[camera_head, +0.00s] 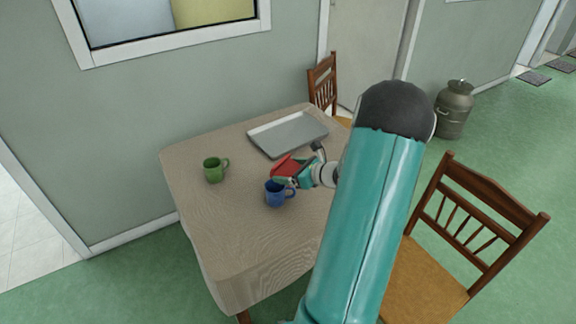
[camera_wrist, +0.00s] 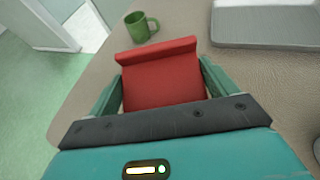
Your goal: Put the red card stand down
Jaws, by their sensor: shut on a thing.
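My gripper (camera_wrist: 160,99) is shut on the red card stand (camera_wrist: 160,80), with a finger on each side of it in the wrist view. In the head view the red card stand (camera_head: 286,166) shows at the end of my arm, over the table (camera_head: 240,245) and between the blue mug and the metal tray. My gripper (camera_head: 290,175) partly hides it there. I cannot tell whether the stand touches the table.
A blue mug (camera_head: 277,194) stands very near my gripper on its front side. A green mug (camera_head: 213,170) stands to the left, and a metal tray (camera_head: 287,134) lies at the back. The table's front part is clear. Wooden chairs (camera_head: 485,205) stand beside the table.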

